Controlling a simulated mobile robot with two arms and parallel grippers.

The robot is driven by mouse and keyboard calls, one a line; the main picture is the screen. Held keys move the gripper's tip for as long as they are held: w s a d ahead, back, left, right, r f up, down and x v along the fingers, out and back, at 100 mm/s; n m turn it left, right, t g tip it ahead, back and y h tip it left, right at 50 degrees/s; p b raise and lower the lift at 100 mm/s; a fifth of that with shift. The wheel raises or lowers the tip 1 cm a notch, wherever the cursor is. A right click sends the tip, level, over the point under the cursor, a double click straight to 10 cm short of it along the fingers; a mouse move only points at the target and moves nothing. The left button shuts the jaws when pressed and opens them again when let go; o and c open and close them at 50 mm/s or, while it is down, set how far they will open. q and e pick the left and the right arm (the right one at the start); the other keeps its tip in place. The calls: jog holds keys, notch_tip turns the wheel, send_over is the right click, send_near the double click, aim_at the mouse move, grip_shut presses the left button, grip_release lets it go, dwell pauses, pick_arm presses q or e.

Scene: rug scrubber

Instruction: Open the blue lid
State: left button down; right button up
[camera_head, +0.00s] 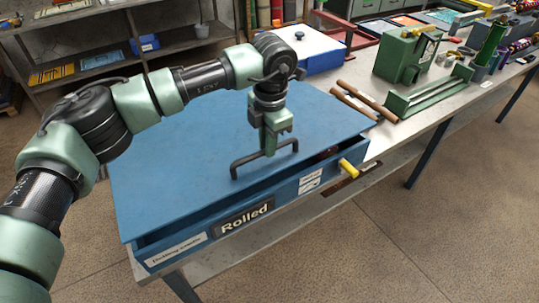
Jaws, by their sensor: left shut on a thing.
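The blue lid (175,170) is a wide flat panel on top of a blue box (285,195) labelled "Rolled", on the metal workbench. A dark gap shows between the lid's front edge and the box's front wall. I cannot tell how far the lid is raised. A black bar handle (247,160) stands on the lid near its front edge. My left gripper (271,148) points down from above and is shut on this handle, hiding its middle. My right gripper is not in view.
A yellow knob (348,168) sticks out at the box's front right. Wooden-handled tools (368,100) lie beside the box, close to a green stand (430,93). Floor (430,225) is clear in front.

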pick_arm(q)
jog(key=w+a+r+p, duration=0.2)
jog(key=w+r+p, duration=0.1)
jog(key=r, duration=0.4)
jog(key=w+a+r+p, duration=0.2)
jog(key=w+r+p, duration=0.1)
jog(key=r+p, duration=0.2)
jog(key=w+a+r+p, duration=0.3)
jog(key=r+p, duration=0.2)
jog(key=r, duration=0.5)
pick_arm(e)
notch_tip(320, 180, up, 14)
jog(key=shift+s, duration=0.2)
pick_arm(q)
jog(key=shift+w+a, duration=0.1)
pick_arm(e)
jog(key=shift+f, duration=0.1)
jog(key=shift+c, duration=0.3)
